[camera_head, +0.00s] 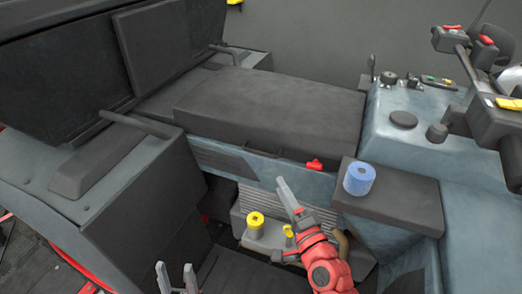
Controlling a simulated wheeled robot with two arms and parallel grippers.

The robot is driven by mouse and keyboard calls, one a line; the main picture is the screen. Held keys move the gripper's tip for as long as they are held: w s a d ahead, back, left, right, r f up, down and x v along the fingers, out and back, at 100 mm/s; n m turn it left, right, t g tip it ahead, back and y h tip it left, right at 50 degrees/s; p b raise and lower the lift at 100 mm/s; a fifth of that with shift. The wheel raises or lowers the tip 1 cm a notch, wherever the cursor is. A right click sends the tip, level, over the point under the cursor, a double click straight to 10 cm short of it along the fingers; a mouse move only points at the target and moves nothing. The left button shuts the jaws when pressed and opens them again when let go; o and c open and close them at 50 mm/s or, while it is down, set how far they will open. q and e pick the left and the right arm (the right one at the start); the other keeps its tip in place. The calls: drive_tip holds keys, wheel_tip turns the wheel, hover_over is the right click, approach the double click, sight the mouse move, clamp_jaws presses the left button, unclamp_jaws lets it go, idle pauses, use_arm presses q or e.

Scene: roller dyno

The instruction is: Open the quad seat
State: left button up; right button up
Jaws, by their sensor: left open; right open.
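The quad seat (275,105) is a wide dark grey cushion lying flat and closed on its blue-grey base. A small red latch (314,164) sits under its front edge, right of a dark handle (262,150). My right gripper (286,190), on a red wrist, is in front of the seat base, below and left of the red latch in the picture. Its grey fingers overlap in this view and touch nothing that I can make out. My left gripper (176,276) is at the bottom edge, fingers pointing up, open and empty, well away from the seat.
A blue roll (359,178) stands on a dark ledge right of the latch. A yellow cap (255,222) is in the recess below the seat. The dark backrest (160,45) is at upper left. A control console (410,105) with levers is at right.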

sight(262, 154)
drive_tip(key=p+x, duration=0.1)
drive_tip(key=x, duration=1.3)
drive_tip(key=shift+w, duration=0.2)
drive_tip(key=shift+f, duration=0.1)
drive_tip(key=c, duration=0.7)
clamp_jaws()
